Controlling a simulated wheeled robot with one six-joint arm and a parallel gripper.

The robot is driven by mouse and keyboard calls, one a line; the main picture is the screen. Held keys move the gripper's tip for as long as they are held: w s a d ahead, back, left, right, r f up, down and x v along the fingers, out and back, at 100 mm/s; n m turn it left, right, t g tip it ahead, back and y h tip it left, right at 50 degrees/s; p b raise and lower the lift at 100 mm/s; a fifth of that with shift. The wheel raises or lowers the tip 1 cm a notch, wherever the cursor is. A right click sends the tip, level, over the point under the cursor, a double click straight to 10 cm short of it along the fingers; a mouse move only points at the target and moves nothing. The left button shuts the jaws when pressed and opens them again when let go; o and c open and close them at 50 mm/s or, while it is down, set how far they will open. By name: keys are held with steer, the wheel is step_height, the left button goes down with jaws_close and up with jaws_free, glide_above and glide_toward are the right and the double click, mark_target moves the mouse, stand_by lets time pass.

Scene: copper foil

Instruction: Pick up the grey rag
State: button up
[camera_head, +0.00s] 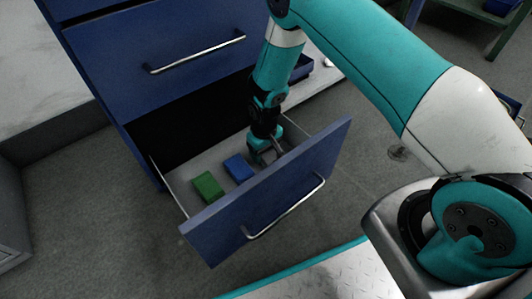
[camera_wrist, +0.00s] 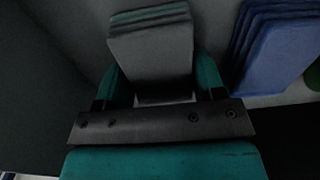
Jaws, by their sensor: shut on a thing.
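The grey rag (camera_wrist: 152,52) is a folded stack with layered edges, upper middle in the wrist view. My gripper (camera_wrist: 155,85) has one teal finger on each side of it and is shut on it. In the head view my gripper (camera_head: 264,153) is down inside the open blue drawer (camera_head: 268,205), near its right end. There the rag is mostly hidden by the gripper. I cannot tell whether the rag is clear of the drawer floor.
A blue folded cloth (camera_head: 238,167) lies just left of my gripper, and a green one (camera_head: 207,187) lies further left. The drawer front with its metal handle (camera_head: 285,208) stands on the near side. A closed drawer (camera_head: 165,55) is above, behind the open one.

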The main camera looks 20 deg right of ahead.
steer(key=shift+r, duration=0.1)
step_height(320, 180, up, 20)
steer(key=p, duration=1)
